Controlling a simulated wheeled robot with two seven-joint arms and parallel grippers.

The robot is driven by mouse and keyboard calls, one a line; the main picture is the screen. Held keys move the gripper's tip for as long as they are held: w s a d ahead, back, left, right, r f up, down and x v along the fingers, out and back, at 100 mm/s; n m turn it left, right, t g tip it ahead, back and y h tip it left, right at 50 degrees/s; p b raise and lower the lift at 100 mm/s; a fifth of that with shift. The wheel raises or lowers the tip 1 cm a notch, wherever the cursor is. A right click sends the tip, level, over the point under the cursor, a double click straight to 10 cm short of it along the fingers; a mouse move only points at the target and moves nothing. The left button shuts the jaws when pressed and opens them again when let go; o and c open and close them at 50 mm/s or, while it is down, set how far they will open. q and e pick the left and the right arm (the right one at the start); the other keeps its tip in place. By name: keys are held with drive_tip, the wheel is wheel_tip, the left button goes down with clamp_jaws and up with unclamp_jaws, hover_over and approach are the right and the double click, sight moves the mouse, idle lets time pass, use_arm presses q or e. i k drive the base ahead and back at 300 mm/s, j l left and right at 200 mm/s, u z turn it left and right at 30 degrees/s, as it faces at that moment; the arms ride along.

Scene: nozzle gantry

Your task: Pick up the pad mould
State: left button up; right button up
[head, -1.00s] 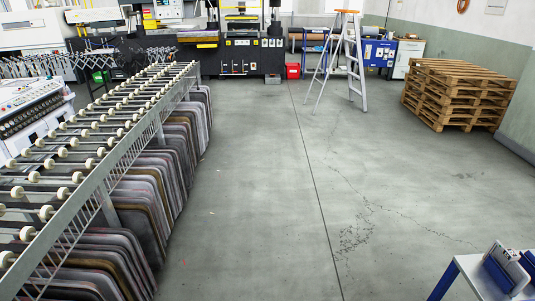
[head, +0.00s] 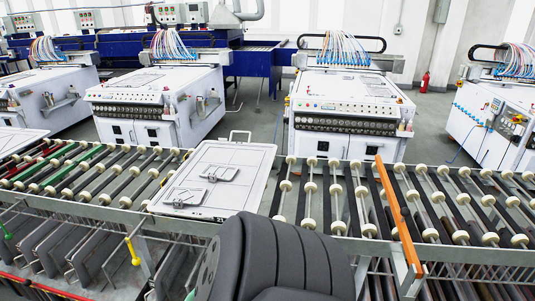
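A pale grey flat rectangular plate (head: 232,160), which looks like the pad mould, lies on the roller conveyor (head: 330,205). It has a wire handle (head: 240,136) at its far edge, two smaller raised plates with handles on top, and the number 21 at its near edge. A dark grey rounded shape covers part of the conveyor just in front of its near right side. A similar pale plate (head: 18,140) lies partly in view at the left edge. Neither of my grippers shows.
White machines (head: 345,110) with bundles of coloured tubes stand behind the conveyor. An orange bar (head: 398,215) crosses the rollers to the right of the plate. Rollers between the plate and the bar are bare. A fire extinguisher (head: 424,83) stands at the back.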

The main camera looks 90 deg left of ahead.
sight(179, 196)
drive_tip(key=u, duration=3.45)
drive_tip(key=i+j+u, duration=0.2)
drive_tip(key=k+l, duration=0.05)
